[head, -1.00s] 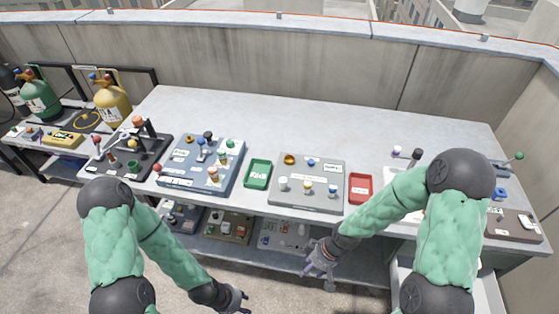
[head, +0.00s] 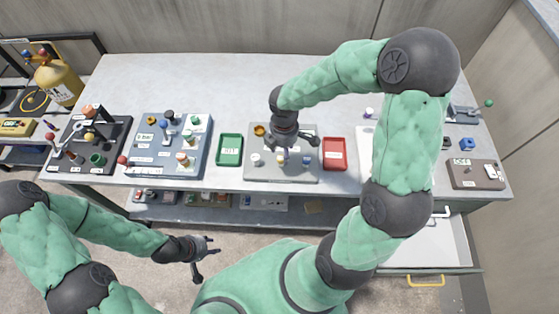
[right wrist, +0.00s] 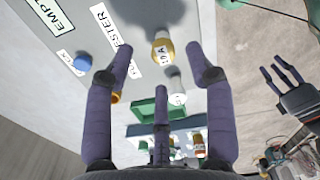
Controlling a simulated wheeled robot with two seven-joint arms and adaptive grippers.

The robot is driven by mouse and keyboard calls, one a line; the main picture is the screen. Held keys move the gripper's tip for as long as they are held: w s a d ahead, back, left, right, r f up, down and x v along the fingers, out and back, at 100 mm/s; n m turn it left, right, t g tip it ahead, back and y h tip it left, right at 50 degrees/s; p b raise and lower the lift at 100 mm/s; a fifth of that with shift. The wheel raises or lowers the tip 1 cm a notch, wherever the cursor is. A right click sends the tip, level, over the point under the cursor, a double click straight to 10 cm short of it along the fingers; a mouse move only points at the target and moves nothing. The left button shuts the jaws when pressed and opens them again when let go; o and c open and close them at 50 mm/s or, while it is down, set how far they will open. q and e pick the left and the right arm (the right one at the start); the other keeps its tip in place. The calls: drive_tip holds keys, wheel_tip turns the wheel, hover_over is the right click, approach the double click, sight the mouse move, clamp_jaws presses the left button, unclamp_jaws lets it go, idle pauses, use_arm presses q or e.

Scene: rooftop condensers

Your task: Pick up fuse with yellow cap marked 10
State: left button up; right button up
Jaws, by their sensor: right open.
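The yellow-capped fuse (head: 281,161) stands on the grey tester board (head: 262,177), between a white-capped fuse (head: 256,160) and a blue-capped fuse (head: 306,161). In the right wrist view its yellow cap (right wrist: 163,51) shows a label reading about 10A. My right gripper (head: 287,152) is above the board, close over the yellow fuse. In the right wrist view my right gripper (right wrist: 160,72) is open and empty, its fingers spread around the line to the cap, not touching it. My left gripper (head: 207,258) hangs open and empty in front of the table.
A green tray (head: 229,158) lies left of the board and a red tray (head: 335,154) right of it. A blue-grey board (head: 148,177) with several pegs stands further left. A brass-coloured part (head: 259,129) sits at the board's back. The table's rear is clear.

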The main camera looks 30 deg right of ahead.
sight(281, 158)
drive_tip(key=shift+w+a+f+b, duration=0.15)
drive_tip(key=shift+f+b, duration=0.35)
drive_tip(key=shift+f, duration=1)
drive_tip(key=shift+a+f+b, duration=0.2)
drive_tip(key=shift+f+b, duration=0.25)
drive_tip(key=shift+f, duration=1.05)
clamp_jaws()
